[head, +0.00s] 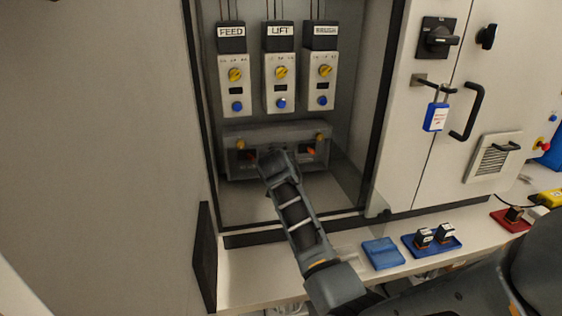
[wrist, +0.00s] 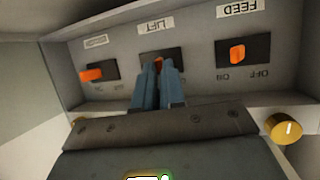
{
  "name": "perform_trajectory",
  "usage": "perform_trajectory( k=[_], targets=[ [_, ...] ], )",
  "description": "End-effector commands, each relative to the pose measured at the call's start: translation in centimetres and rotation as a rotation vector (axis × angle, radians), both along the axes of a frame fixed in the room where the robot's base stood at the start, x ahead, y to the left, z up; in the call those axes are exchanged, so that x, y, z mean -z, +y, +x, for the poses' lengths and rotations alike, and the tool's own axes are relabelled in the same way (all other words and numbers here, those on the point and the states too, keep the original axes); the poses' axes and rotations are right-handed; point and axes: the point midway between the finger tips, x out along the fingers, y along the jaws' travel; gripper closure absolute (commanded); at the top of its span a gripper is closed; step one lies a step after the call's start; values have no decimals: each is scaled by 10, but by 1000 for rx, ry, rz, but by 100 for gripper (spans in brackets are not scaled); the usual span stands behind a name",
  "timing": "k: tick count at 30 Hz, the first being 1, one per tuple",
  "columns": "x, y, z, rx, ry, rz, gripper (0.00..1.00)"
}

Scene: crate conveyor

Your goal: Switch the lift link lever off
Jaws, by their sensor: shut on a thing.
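The grey link panel (head: 235,132) is at the bottom of the open cabinet bay. In the wrist view, upside down, it carries three orange levers on dark plates. The LIFT lever (wrist: 158,60) is in the middle, mostly hidden by my blue-grey fingers, with a bit of orange showing between the tips. My gripper (wrist: 159,72) is shut on it. The lever's exact position is hidden. The FEED lever (wrist: 237,53) stands to the right above its OFF and ON marks. A third lever (wrist: 91,75) at the left sticks out leftward.
Brass knobs (wrist: 285,129) stand on the panel's edge close to my gripper. Three control boxes, including LIFT (head: 281,88), hang above the panel. Cabinet walls flank the bay. A blue padlock tag (head: 436,117) hangs at right. Blue trays (head: 382,253) lie on the ledge below.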

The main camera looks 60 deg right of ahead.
Motion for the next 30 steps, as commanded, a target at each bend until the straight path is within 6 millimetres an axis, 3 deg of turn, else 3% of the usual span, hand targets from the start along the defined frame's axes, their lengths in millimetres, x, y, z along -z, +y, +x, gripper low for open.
perform_trajectory(
  k=[1, 13, 30],
  targets=[
    [6, 3, 5, 24, -2, -1, 100],
    [4, 5, 13, 217, 0, 0, 100],
    [1, 5, 14, 260, 2, 3, 100]
  ],
)
